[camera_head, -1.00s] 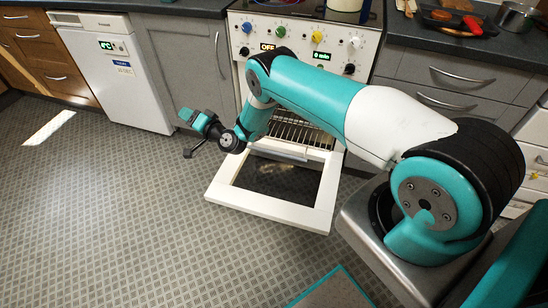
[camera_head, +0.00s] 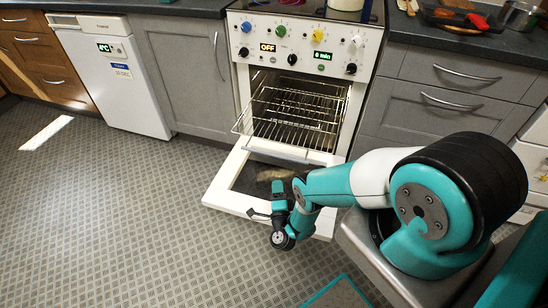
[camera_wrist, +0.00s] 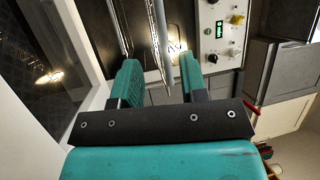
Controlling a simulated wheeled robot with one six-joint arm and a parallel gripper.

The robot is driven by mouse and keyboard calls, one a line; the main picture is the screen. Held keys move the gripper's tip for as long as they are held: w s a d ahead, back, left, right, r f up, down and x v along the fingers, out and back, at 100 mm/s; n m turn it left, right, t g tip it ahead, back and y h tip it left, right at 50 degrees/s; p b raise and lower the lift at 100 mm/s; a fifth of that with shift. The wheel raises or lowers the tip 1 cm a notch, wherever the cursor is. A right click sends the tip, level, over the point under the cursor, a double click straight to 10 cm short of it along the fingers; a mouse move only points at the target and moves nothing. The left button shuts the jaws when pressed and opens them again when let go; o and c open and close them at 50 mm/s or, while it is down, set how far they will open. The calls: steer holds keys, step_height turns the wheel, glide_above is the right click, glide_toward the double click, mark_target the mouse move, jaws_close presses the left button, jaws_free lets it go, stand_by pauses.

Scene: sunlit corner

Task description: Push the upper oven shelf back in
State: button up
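The oven (camera_head: 300,60) stands with its door (camera_head: 230,200) lowered flat toward the floor. A wire shelf (camera_head: 290,120) sticks out of the oven's upper part, its front edge above the inner end of the door. Overlapping bars make it hard to tell whether a second shelf lies below. My gripper (camera_head: 272,203) is over the door, in front of the shelf, angled to the left. In the wrist view, its two teal fingers (camera_wrist: 158,78) are apart with nothing clamped; metal rods (camera_wrist: 158,38) show beyond and between them. Contact with the rods cannot be told.
The oven's knobs and displays (camera_head: 295,45) are above the opening. Grey cabinets (camera_head: 190,75) and a white appliance (camera_head: 125,80) stand to the left. Grey drawers (camera_head: 450,90) are to the right. The floor (camera_head: 120,220) at left is clear.

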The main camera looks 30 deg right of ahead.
steer(key=b, duration=0.5)
glide_toward(274, 155)
steer(key=w+f, duration=0.1)
steer(key=w, duration=0.1)
steer(key=b+x, duration=0.2)
steer(key=x, duration=0.1)
steer(key=b+x, duration=0.5)
steer(key=shift+d+r+b, duration=0.35)
steer(key=shift+d+b, duration=0.05)
steer(key=shift+d, duration=0.2)
steer(key=shift+c, duration=0.5)
jaws_close()
